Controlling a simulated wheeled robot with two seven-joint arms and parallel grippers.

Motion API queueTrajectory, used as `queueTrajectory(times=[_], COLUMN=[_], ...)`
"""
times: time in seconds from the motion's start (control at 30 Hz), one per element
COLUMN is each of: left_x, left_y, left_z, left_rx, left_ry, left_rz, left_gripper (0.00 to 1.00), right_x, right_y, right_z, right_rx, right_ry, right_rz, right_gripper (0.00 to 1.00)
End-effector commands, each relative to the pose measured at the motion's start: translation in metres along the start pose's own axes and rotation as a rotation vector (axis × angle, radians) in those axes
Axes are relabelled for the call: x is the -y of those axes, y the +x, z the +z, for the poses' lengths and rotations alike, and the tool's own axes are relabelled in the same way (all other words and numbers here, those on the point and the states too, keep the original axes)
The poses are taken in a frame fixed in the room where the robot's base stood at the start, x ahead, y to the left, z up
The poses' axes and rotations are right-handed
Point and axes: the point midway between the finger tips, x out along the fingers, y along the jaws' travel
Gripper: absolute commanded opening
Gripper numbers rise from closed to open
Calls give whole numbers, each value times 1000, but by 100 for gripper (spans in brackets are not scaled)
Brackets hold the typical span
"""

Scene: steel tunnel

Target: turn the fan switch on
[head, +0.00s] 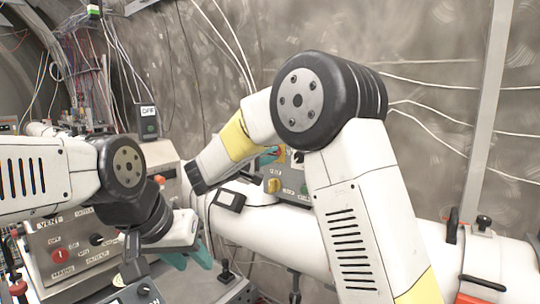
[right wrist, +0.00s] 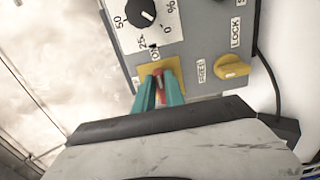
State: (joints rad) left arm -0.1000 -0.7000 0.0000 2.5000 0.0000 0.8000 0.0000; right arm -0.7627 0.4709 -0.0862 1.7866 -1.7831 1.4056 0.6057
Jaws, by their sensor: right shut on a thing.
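In the right wrist view, a red switch lever (right wrist: 163,84) stands on a yellow plate (right wrist: 147,74) on a grey control box (right wrist: 195,40). An ON label sits beside the plate; I cannot read a fan label. My right gripper (right wrist: 159,93) has its teal fingers shut on the red lever, which they partly hide. In the head view, the right gripper (head: 268,154) is at the upper left of the same box (head: 291,181), partly behind my arm. My left gripper (head: 190,258) is open and empty, low and left of the box.
A yellow knob (right wrist: 232,66) near a LOCK label and a black dial (right wrist: 141,13) are close to the right gripper. A VENT panel (head: 75,250) with a red knob is near my left arm. A white pipe (head: 285,236) runs below the box.

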Motion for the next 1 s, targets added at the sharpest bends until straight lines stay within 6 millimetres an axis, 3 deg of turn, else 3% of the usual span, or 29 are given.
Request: queueTrajectory(times=[0.27,0.3,0.4,0.77,1.0], left_x=[0,0,0,0,0], left_y=[0,0,0,0,0], left_z=[0,0,0,0,0], left_rx=[0,0,0,0,0], left_ry=[0,0,0,0,0], left_rz=[0,0,0,0,0], left_gripper=[36,36,36,36,36], right_x=[2,2,1,0,0], right_y=[-1,-1,-1,-4,-40], right_z=[0,0,0,0,-1], right_rx=[-1,-1,0,-1,-4], right_ry=[1,0,0,0,0], right_rz=[-3,-4,-3,-2,-2], right_gripper=[0,18,36,36,36])
